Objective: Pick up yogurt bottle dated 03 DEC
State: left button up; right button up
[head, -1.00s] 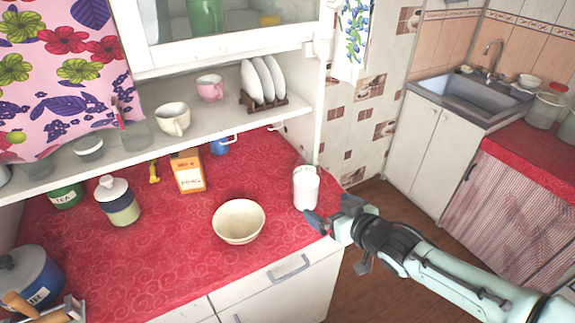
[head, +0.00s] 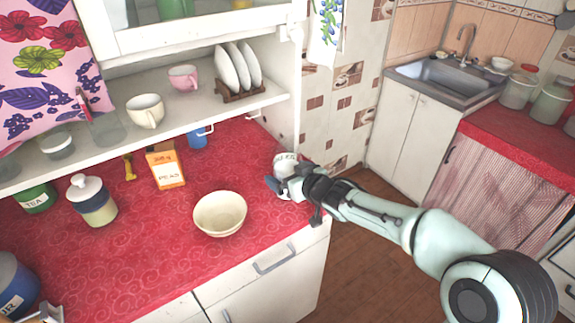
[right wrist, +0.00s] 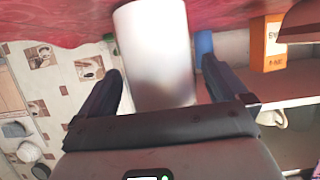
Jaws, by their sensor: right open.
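A white cylindrical container (head: 284,160) stands near the right end of the red counter. It has dark lettering near its top, too small to read; no 03 DEC date is legible. My right gripper (head: 286,183) is at this container and partly hides it. In the right wrist view the white container (right wrist: 157,45) shows between the two open fingers of the right gripper (right wrist: 162,80), with a visible gap at the left finger. The side seen there is plain. My left gripper is not in view.
A cream bowl (head: 220,213) stands left of the container on the red counter (head: 150,260). Behind are an orange box (head: 166,168) and a blue mug (head: 197,137). A shelf (head: 205,108) with cups and a plate rack overhangs the back.

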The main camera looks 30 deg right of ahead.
jog(key=shift+w+f, duration=0.2)
jog(key=shift+w, duration=0.2)
jog(key=shift+c, duration=0.3)
jog(key=c, duration=1.5)
jog(key=shift+r, duration=0.2)
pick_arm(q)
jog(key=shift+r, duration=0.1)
pick_arm(e)
jog(key=shift+r, duration=0.15)
